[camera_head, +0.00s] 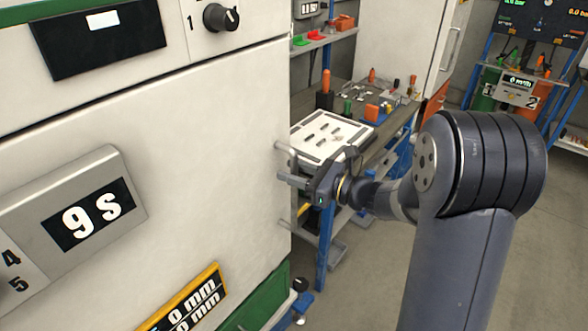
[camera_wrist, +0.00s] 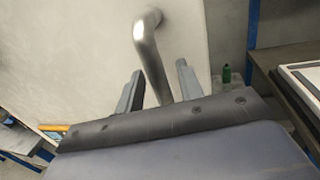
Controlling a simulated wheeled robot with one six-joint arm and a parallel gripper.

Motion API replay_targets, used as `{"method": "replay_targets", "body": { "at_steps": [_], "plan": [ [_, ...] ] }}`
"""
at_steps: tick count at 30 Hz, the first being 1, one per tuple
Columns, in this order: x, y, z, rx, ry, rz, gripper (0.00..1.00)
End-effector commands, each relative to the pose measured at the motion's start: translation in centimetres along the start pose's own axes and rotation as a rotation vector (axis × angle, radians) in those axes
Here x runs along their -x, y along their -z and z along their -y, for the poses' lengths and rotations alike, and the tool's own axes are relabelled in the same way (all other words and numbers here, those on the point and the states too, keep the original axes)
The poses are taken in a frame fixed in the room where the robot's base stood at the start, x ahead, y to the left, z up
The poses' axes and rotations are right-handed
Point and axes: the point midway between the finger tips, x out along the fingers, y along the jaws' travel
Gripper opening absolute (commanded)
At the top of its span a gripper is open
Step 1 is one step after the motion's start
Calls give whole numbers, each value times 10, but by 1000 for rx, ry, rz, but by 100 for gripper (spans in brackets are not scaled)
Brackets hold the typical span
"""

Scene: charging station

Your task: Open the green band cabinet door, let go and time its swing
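The cabinet with the green band (camera_head: 262,304) fills the left of the head view, its pale door (camera_head: 210,160) facing me. I see no clear gap at the door's edge. A bent metal handle (camera_wrist: 148,55) stands out from the pale door in the wrist view. My gripper (camera_head: 286,176) is at the right edge of the door in the head view. Its two fingers (camera_wrist: 158,88) are apart, one on each side of the handle, with visible space between. The handle's lower end is hidden behind the gripper body in the wrist view.
A grey timer display (camera_head: 88,214) reads 9 s on the cabinet front. A knob (camera_head: 221,17) and a dark panel (camera_head: 100,38) are above it. A workbench with a white tray (camera_head: 318,146) and tools stands behind my gripper. Grey floor (camera_head: 365,275) lies open at lower right.

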Motion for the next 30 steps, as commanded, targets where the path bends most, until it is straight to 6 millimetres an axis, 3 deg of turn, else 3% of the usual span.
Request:
{"method": "replay_targets", "body": {
  "at_steps": [8, 21, 30],
  "plan": [
    [-1, 0, 0, 0, 1, 0, 35],
    [-1, 0, 0, 0, 1, 0, 0],
    [-1, 0, 0, 0, 1, 0, 0]
  ]
}}
